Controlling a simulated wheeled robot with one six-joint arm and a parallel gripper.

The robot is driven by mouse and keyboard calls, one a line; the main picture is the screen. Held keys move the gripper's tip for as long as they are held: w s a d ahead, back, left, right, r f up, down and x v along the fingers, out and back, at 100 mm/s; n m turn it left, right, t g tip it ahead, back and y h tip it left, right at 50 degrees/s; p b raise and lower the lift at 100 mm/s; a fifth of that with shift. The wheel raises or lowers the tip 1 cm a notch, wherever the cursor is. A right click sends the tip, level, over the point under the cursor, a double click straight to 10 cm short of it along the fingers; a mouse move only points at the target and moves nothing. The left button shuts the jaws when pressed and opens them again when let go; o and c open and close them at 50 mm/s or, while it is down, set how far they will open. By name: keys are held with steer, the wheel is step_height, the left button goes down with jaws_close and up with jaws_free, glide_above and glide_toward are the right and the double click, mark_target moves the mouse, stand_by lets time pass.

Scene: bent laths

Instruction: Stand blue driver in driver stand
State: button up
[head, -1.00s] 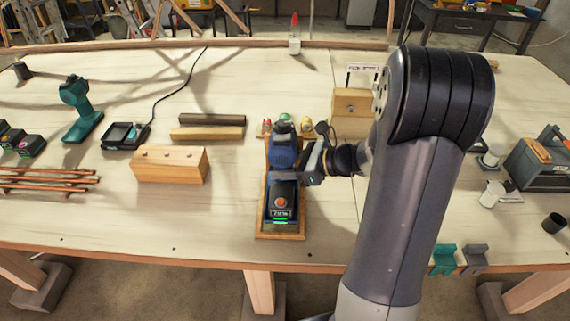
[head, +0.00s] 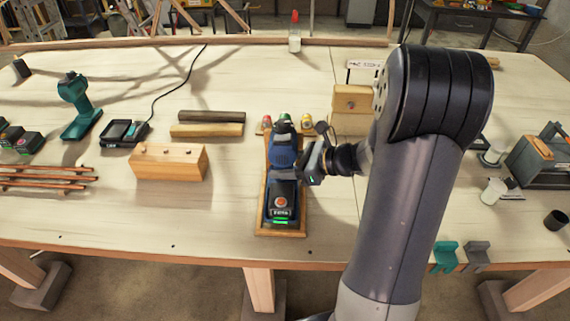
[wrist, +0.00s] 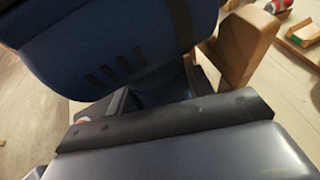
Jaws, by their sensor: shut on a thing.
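The blue driver (head: 284,157) stands upright in the middle of the table, its dark battery base (head: 282,204) toward the front edge. It is over the wooden driver stand (head: 299,222), whose edges show around the base. I cannot tell whether the base rests fully on the stand. My gripper (head: 309,160) comes from the right and is shut on the driver's handle. In the wrist view the driver's blue body (wrist: 130,50) fills the top, close to a dark jaw pad (wrist: 165,124). A wooden upright of the stand (wrist: 245,45) shows behind it.
A teal driver (head: 80,105), a charger (head: 124,133) and a wooden block (head: 169,163) stand to the left. Several small coloured-top items are just behind the stand. A wooden box (head: 352,102) is behind right. Bare table lies left of the stand.

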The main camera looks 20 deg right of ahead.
steer(key=shift+f+b, duration=0.8)
steer(key=shift+f, duration=0.05)
stand_by(0.8)
steer(key=o, duration=1.2)
steer(key=shift+c, duration=0.2)
steer(key=shift+o, duration=1.4)
steer(key=shift+f, duration=0.15)
steer(key=v, duration=1.1)
steer(key=shift+a, duration=0.15)
steer(key=shift+a, duration=0.1)
